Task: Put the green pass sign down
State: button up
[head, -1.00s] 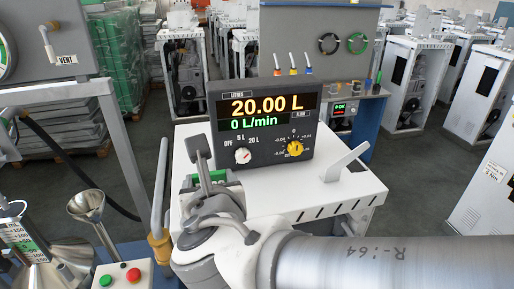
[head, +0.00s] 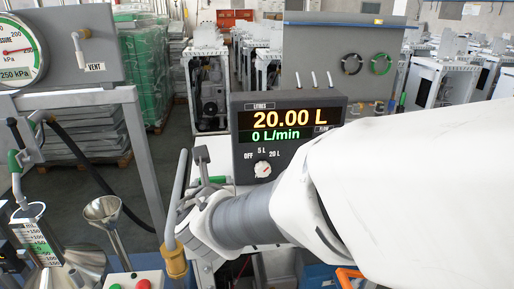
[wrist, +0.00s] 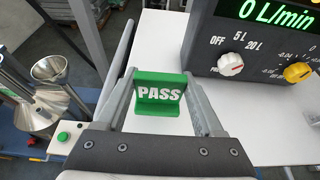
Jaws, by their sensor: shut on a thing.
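The green pass sign (wrist: 158,104), with white PASS lettering, is between the two fingers of my gripper (wrist: 160,80) in the wrist view. The fingers are shut on its left and right sides. The sign appears above or at the white bench top (wrist: 150,48); I cannot tell whether it touches it. In the head view my gripper (head: 206,170) is left of the dark display unit, and the sign is mostly hidden there.
The display unit (head: 285,125) reads 20.00 L and 0 L/min; its knobs (wrist: 230,64) are right of my gripper. A metal funnel (head: 103,210) and a measuring vessel (head: 40,240) stand at left. A grey upright handle (head: 176,200) is close left of my gripper. Bare white top lies behind the sign.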

jog(key=shift+f+b, duration=0.5)
jog(key=shift+f, duration=1.5)
jog(key=shift+f, duration=0.2)
jog(key=o, duration=1.4)
jog(key=shift+r, duration=0.1)
